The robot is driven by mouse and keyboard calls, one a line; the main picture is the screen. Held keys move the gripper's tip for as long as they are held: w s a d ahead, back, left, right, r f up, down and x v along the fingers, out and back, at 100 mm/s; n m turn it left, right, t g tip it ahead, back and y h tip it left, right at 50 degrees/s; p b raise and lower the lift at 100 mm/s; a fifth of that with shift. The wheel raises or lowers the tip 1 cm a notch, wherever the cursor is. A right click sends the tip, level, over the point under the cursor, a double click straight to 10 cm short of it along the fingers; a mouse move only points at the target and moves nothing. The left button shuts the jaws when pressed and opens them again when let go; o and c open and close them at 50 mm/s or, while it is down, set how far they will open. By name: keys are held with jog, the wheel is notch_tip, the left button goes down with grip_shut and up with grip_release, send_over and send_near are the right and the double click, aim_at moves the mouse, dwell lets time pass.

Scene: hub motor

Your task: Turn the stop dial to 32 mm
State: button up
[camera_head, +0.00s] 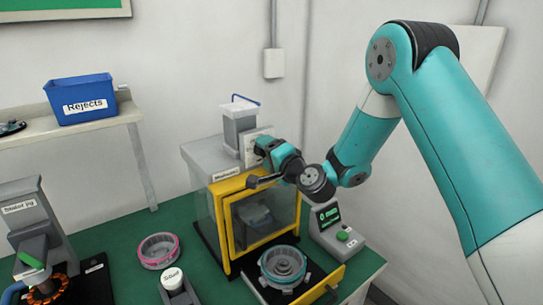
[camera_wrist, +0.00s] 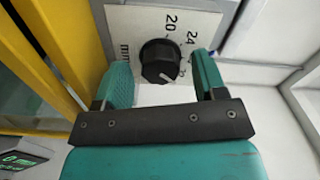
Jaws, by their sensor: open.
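The stop dial is a black round knob (camera_wrist: 160,62) on a pale scale plate (camera_wrist: 138,20) in the wrist view. The numbers 20 and 24 are readable; another number at the knob's lower right is partly hidden. A small pale mark shows on the knob's lower right edge. My gripper (camera_wrist: 162,80) is open, one finger on each side of the knob, with gaps visible, so it does not appear to grip it. In the head view the plate (camera_head: 250,154) is on the grey machine, and my gripper (camera_head: 262,145) covers the dial.
A yellow-framed guard door (camera_head: 223,228) is below my gripper. A small console (camera_head: 335,232) reads 0 mm and has a green button. A ringed part (camera_head: 283,263) sits on a fixture in front. A pink ring (camera_head: 158,251), a blue Rejects bin (camera_head: 80,98) and a stator jig (camera_head: 22,215) are at left.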

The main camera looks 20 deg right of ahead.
jog(key=b+v, duration=1.7)
jog(key=b, duration=0.2)
jog(key=shift+s, duration=0.15)
